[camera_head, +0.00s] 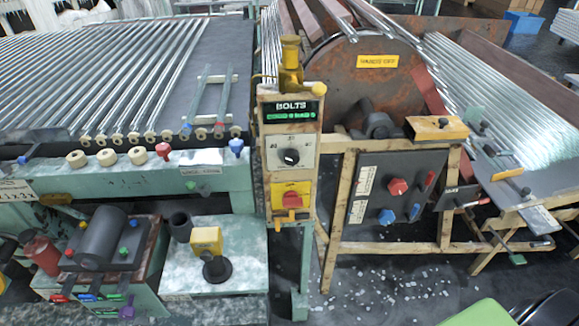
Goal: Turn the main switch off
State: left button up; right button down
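The likely main switch is a red rotary knob (292,200) on a yellow plate. It sits low on the upright control box (267,150) near the middle of the head view. The knob's exact turn position is too small to tell. Above it on the same box are a black dial (291,157) on a pale scale plate and a green-lit display marked "BOLTS" (291,112). Neither of my grippers shows in the head view, and nothing covers the front of the box.
A dark panel (372,168) with a red knob (398,187) and a blue knob (386,217) stands right of the box. A teal machine with glass tubes (100,75) fills the left. Pale shards (390,292) litter the floor. A green surface (478,314) lies at bottom right.

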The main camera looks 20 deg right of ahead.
aim_at(291, 200)
jog(key=z, duration=0.7)
jog(key=i+l+u, duration=0.1)
jog(key=i+l, duration=0.1)
